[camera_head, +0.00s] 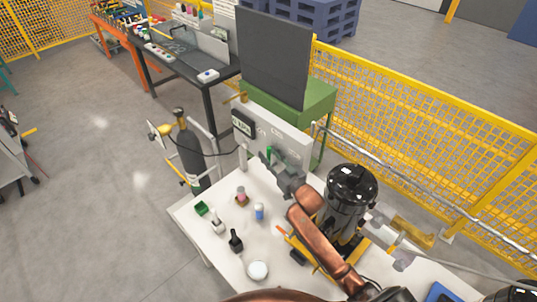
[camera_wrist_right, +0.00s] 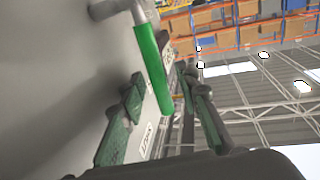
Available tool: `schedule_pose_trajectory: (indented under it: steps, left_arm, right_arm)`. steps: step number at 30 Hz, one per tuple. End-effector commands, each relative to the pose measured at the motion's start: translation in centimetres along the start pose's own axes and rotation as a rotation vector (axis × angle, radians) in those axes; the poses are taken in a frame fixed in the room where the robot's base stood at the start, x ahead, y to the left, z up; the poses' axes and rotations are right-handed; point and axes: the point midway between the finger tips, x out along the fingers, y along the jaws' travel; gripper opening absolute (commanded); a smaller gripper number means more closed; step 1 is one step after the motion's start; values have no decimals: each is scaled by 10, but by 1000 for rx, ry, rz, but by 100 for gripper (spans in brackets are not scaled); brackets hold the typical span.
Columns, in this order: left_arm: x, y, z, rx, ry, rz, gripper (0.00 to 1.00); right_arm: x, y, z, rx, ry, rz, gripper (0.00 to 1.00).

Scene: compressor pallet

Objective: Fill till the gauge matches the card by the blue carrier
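A white panel (camera_head: 285,137) stands at the back of the white table, with a small dark-framed gauge display (camera_head: 243,124) on its left part; its reading is too small to tell. A green lever handle (camera_wrist_right: 152,70) on a metal stem fills the middle of the right wrist view, and its green shows by the panel in the head view (camera_head: 269,151). My right gripper (camera_head: 268,158) is at the panel. Its fingers (camera_wrist_right: 165,110) are apart, on either side of the handle. A blue item (camera_head: 440,293), perhaps the carrier, is cut off at bottom right. I cannot make out the card.
A black glossy tank (camera_head: 351,190) stands right of my right arm. Yellow fence (camera_head: 430,160) runs behind.

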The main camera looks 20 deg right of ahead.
Motion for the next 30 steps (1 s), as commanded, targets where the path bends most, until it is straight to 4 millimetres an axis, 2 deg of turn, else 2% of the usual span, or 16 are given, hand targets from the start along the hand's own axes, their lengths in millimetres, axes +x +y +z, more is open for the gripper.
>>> schedule_pose_trajectory:
  steps: [10, 23, 30]
  left_arm:
    - [0, 0, -1, 1, 1, 0, 0]
    - [0, 0, -2, 1, 2, 0, 0]
    - [0, 0, -2, 1, 2, 0, 0]
  right_arm:
    - [4, 0, 0, 0, 0, 0, 29]
    - [4, 0, 0, 1, 0, 0, 0]
    - [4, 0, 0, 1, 0, 0, 0]
